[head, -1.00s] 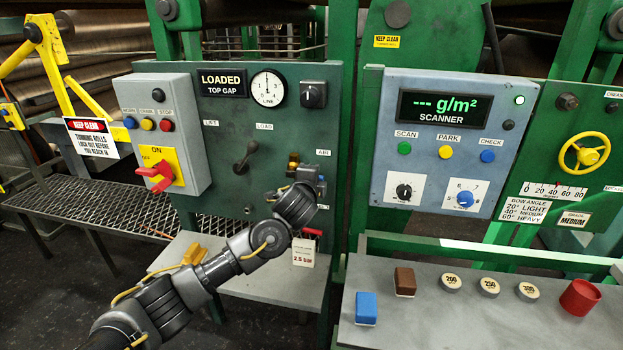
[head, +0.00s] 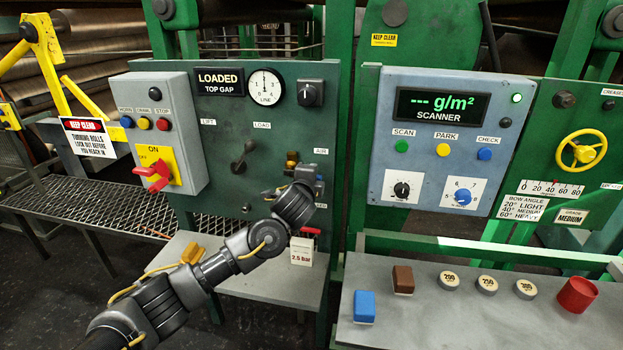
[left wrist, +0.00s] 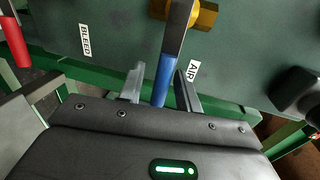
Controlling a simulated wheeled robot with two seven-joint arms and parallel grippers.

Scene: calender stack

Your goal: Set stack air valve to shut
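The stack air valve has a brass body (head: 292,160) on the green panel beside the AIR label (head: 321,151). In the left wrist view its brass body (left wrist: 205,15) is at the top, and its lever with a blue sleeve (left wrist: 163,80) points down toward my gripper. My left gripper (left wrist: 160,88) has its two fingers on either side of the blue sleeve. A gap shows on the left side; the right finger is close to the sleeve. My right gripper is in neither view.
A red handle (left wrist: 15,42) beside the BLEED label (left wrist: 85,39) is left of the gripper in the wrist view. A dark knob (left wrist: 297,92) sticks out at right. A grey shelf (head: 260,287) lies below the panel. A 2.5 bar tag (head: 302,252) hangs near my wrist.

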